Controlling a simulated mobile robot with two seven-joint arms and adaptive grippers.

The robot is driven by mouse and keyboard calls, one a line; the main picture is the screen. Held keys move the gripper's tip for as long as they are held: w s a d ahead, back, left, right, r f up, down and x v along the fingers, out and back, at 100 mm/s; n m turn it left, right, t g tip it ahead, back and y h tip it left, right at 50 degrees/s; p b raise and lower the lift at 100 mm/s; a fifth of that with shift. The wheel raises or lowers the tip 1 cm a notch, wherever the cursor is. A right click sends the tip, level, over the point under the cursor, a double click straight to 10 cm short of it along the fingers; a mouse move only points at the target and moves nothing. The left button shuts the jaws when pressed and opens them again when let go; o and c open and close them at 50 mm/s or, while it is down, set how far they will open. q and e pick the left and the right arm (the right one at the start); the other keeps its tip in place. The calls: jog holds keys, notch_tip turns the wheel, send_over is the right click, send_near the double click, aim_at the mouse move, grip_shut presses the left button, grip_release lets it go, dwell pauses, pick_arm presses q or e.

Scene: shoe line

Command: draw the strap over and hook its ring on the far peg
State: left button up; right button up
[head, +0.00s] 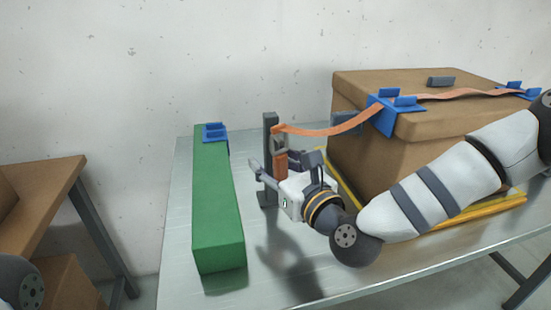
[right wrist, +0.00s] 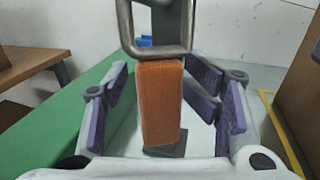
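The orange strap (head: 340,127) runs across the top of the cardboard box (head: 365,150), over a blue corner guard (head: 396,112), and slopes left to a grey upright post (head: 270,130). Its grey metal ring (head: 279,144) is at the post, with an orange tab (head: 280,163) hanging below. In the right wrist view the ring (right wrist: 157,30) shows in front of the post, and whether it is hooked there I cannot tell. My right gripper (head: 282,168) is open, its purple pads on either side of the tab (right wrist: 160,100) with gaps. My left gripper is out of view.
A long green block (head: 215,210) with a blue guard (head: 215,132) lies left of the post on the metal table (head: 178,230). Yellow edging (head: 480,212) borders the box. A brown table (head: 50,190) stands at far left. The table front is clear.

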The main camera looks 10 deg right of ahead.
jog(key=shift+s+r, duration=0.2)
jog(key=shift+r, duration=0.1)
jog(key=v, duration=1.2)
